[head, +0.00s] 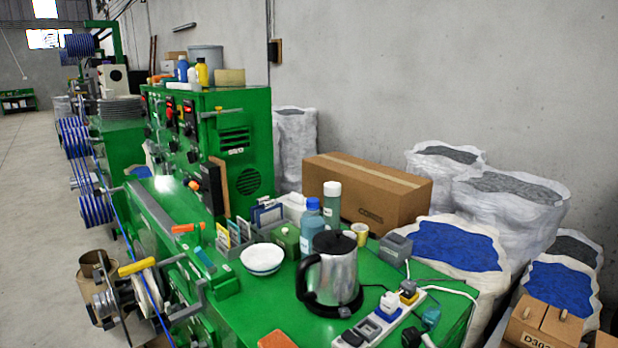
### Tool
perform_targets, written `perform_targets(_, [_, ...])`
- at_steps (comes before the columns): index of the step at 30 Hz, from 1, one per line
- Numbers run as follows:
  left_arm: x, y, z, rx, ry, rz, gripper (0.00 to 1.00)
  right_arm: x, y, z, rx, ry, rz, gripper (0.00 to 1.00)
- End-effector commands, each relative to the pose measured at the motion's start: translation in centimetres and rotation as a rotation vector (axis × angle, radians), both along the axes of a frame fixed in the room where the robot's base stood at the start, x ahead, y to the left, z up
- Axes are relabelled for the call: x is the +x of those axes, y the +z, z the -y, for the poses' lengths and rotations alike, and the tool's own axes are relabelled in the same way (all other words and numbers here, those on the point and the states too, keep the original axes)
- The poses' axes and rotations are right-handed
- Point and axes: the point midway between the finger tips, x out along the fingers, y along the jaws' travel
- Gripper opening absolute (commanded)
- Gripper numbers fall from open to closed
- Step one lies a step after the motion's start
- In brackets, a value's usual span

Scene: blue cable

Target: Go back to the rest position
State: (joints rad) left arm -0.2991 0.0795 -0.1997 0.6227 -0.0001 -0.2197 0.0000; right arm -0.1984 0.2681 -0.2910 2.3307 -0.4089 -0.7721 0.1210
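Neither of my grippers shows in the head view, and no part of my arms can be made out. The blue cable (116,214) runs along the left side of the green machine (240,125), past blue-wound spools (95,209), down towards the bottom edge. At the lower left, a white reel (147,288) with a yellow bar (137,266) sits at the machine's front side. The cable passes close to this reel; whether it touches it I cannot tell.
The green bench top holds a kettle (333,270), a white bowl (262,259), a blue-capped bottle (312,228) and a power strip (382,322). A cardboard box (367,190) and white sacks (510,205) stand behind. Open floor (35,200) lies at the left.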

Motion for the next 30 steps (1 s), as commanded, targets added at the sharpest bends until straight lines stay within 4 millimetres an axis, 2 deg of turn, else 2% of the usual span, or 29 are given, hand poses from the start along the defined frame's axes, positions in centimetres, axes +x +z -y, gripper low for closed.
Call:
perform_targets(1, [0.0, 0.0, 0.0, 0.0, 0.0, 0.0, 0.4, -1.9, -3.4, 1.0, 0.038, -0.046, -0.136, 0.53])
perform_targets(3, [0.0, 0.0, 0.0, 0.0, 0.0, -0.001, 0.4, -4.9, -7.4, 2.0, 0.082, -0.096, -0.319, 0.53])
perform_targets(6, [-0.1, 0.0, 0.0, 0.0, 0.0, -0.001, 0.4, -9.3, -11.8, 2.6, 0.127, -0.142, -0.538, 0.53])
perform_targets(9, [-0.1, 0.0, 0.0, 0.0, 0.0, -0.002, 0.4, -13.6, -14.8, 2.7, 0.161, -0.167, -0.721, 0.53])
perform_targets(12, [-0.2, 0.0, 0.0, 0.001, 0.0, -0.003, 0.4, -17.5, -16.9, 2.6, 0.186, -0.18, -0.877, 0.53])
perform_targets(17, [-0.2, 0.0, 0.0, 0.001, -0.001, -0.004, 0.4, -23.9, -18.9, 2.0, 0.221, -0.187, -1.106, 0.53])
perform_targets(21, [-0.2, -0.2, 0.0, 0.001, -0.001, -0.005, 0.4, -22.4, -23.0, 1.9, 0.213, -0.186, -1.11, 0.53])
perform_targets(26, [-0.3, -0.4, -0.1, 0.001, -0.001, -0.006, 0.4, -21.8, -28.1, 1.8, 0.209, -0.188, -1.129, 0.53])
perform_targets(30, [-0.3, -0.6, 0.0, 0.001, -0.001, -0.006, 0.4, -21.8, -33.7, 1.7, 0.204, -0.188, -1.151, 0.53])
